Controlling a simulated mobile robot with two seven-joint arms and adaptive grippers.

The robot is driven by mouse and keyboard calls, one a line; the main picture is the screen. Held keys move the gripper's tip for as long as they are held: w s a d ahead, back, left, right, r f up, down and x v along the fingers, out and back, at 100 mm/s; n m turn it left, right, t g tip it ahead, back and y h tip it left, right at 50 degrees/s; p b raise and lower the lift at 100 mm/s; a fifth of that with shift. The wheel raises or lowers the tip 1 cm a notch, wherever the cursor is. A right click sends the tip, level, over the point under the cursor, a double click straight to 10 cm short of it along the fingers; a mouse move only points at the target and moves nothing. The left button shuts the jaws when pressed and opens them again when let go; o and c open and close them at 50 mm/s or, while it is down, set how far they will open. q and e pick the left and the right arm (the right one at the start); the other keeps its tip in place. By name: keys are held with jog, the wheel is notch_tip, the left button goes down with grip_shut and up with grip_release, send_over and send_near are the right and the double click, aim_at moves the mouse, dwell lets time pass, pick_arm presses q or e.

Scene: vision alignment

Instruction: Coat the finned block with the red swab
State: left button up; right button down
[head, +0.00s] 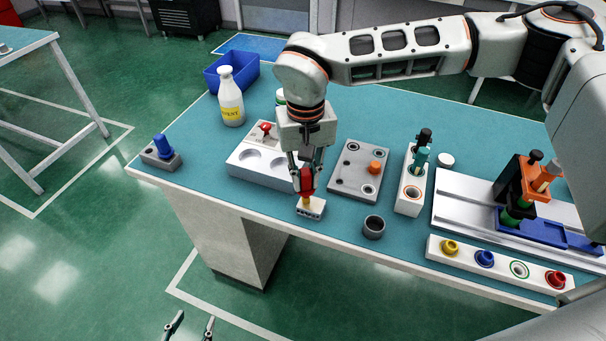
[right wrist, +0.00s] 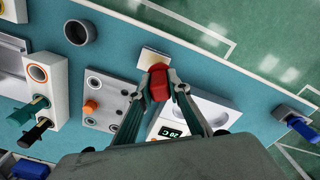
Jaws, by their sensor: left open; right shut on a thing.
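The red swab (head: 307,180) is held upright between the fingers of my right gripper (head: 306,178), which is shut on it. The swab's red body also shows in the right wrist view (right wrist: 158,82). A small pale block with dark slots along its front, apparently the finned block (head: 312,210), sits near the table's front edge. It also shows in the right wrist view (right wrist: 152,57). The swab's yellowish lower end is directly over the block's top; I cannot tell whether they touch. My left gripper (head: 190,327) is open and empty, low in front of the table.
Behind the block stands a white unit (head: 243,171) with round recesses. A grey plate (head: 345,188) with an orange knob and a dark cup (head: 374,228) are to the right.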

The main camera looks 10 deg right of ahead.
jog(key=shift+s+d, duration=0.15)
jog(key=shift+d, duration=0.1)
jog(key=shift+d, duration=0.15)
jog(key=shift+s+d+p, duration=0.6)
jog(key=shift+d+p, duration=0.1)
jog(key=shift+d, duration=0.1)
jog(key=shift+s+d, duration=0.25)
jog(key=shift+d, duration=0.15)
jog(key=shift+a, duration=0.15)
jog(key=shift+w+a, duration=0.65)
jog(key=shift+a, duration=0.25)
jog(key=shift+a, duration=0.1)
